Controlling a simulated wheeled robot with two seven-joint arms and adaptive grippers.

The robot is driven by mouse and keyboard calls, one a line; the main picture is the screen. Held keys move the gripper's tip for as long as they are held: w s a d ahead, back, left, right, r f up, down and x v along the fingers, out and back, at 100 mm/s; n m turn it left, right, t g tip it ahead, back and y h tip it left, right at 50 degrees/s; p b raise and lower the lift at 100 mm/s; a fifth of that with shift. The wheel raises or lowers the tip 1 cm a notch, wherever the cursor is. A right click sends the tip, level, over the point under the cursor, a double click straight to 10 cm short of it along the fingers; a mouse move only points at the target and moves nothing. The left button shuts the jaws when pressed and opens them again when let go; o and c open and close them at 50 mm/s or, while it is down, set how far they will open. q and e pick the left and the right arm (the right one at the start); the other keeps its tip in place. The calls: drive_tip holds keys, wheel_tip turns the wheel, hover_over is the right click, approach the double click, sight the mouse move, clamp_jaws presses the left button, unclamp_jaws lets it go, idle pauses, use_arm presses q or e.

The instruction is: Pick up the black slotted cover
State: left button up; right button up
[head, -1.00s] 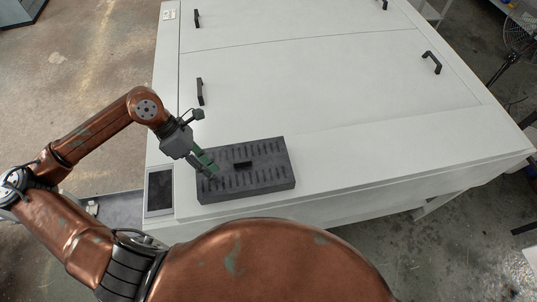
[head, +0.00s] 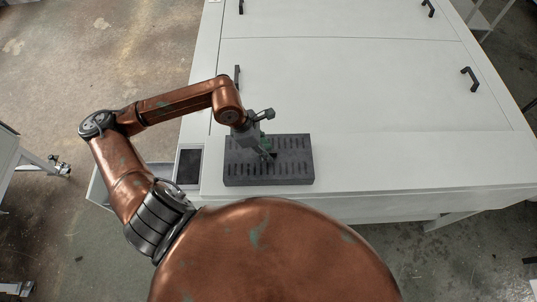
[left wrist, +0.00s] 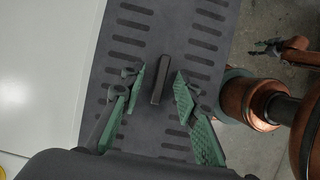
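The black slotted cover (head: 296,164) is a dark rectangular block with rows of slots and a raised bar handle on top. It lies on the white machine's surface near its front edge. My left gripper (head: 268,154) is over the middle of the cover. In the left wrist view the gripper (left wrist: 153,95) is open, with a green-padded finger on each side of the cover's handle (left wrist: 160,80). Gaps show between both fingers and the handle. The cover (left wrist: 125,30) fills the middle of that view. In the left wrist view an arm with a small gripper (left wrist: 268,46) shows at the right.
The white machine top (head: 380,150) is flat and clear right of the cover. A dark screen panel (head: 189,166) is left of the cover. Several black handles (head: 470,80) stick up from the machine's lids.

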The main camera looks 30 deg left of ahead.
use_arm(q)
drive_tip(key=shift+c, duration=0.6)
clamp_jaws()
idle(0.4)
